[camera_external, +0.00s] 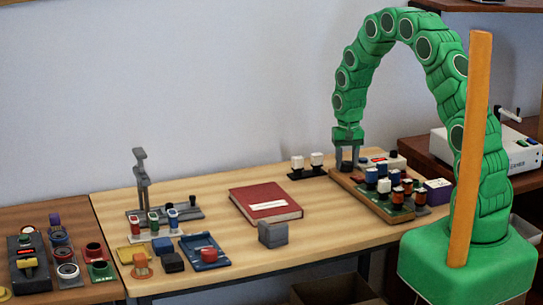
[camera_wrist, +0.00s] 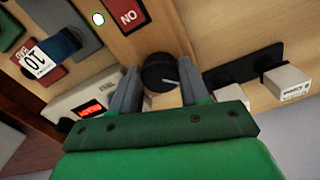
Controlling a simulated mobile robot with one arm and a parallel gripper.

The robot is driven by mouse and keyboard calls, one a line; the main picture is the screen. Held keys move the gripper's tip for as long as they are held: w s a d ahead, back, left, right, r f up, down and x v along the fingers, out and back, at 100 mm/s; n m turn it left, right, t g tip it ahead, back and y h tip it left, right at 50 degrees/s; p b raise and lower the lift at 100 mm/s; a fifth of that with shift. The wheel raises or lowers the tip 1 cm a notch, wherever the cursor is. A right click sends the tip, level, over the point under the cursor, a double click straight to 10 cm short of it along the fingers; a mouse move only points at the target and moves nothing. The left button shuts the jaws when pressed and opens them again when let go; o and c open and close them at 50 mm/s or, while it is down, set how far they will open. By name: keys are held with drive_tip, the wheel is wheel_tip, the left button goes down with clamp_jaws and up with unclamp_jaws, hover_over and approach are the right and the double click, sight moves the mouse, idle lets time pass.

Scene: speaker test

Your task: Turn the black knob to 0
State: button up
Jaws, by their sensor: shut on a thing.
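The black knob (camera_wrist: 160,72) shows in the wrist view as a round dark cap with a short white pointer line towards its lower right. My gripper (camera_wrist: 158,88) has its two grey fingers on either side of the knob and is shut on it. In the external view my gripper (camera_external: 347,160) points down at the back left corner of the wooden board, and the knob is hard to make out between the fingers. I cannot see a scale or a 0 mark around the knob.
A wooden board (camera_external: 352,189) with several coloured knobs and switches lies beside my gripper. A white box with a red display (camera_wrist: 90,109) is close by. Two white switches (camera_external: 316,159) stand to the left. A red book (camera_external: 265,203) lies mid-table.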

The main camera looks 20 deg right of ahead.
sight(347, 164)
drive_tip(key=n, duration=0.5)
drive_tip(key=shift+d+n, duration=0.1)
drive_tip(key=shift+n, duration=0.3)
idle(0.4)
drive_tip(key=o, duration=0.8)
drive_tip(key=shift+r, duration=0.1)
wheel_tip(347, 164, up, 7)
drive_tip(key=shift+r, duration=0.3)
